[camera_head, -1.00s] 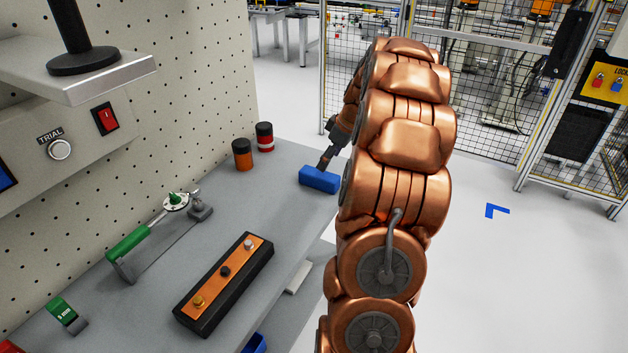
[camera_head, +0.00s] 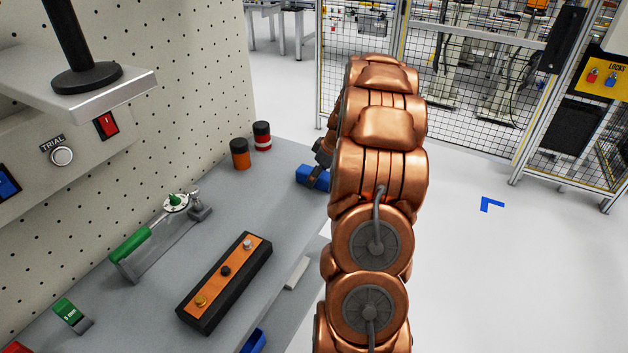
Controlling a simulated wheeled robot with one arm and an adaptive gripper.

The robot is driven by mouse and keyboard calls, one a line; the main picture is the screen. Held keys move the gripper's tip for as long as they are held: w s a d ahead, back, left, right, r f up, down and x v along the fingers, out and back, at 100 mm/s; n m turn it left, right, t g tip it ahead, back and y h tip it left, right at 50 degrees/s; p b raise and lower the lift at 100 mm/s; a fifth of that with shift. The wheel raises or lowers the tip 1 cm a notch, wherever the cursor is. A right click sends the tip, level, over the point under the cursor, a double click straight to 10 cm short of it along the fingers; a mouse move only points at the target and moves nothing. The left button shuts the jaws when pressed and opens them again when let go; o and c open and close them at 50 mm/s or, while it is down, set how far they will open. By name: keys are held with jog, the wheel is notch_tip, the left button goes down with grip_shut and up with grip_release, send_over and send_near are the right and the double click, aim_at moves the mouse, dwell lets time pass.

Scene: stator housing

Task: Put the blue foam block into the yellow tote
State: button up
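The blue foam block (camera_head: 302,176) lies near the far end of the grey bench, close to its right edge. My gripper (camera_head: 315,177) is low at the block, reaching over it from behind my copper arm. The gripper covers the middle of the block, and the arm hides part of its right side. The fingertips are too small and too covered to show whether they are open or closed on the block. The block appears to rest on the bench top. No yellow tote is visible in this view.
An orange jar (camera_head: 240,154) and a red-and-black jar (camera_head: 262,136) stand left of the block by the pegboard. A black-and-orange button box (camera_head: 225,283) and a green-handled tool (camera_head: 130,245) lie nearer. A wire fence (camera_head: 470,80) stands beyond the bench.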

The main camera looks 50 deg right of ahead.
jog(key=c, duration=1.1)
jog(key=shift+r, duration=0.1)
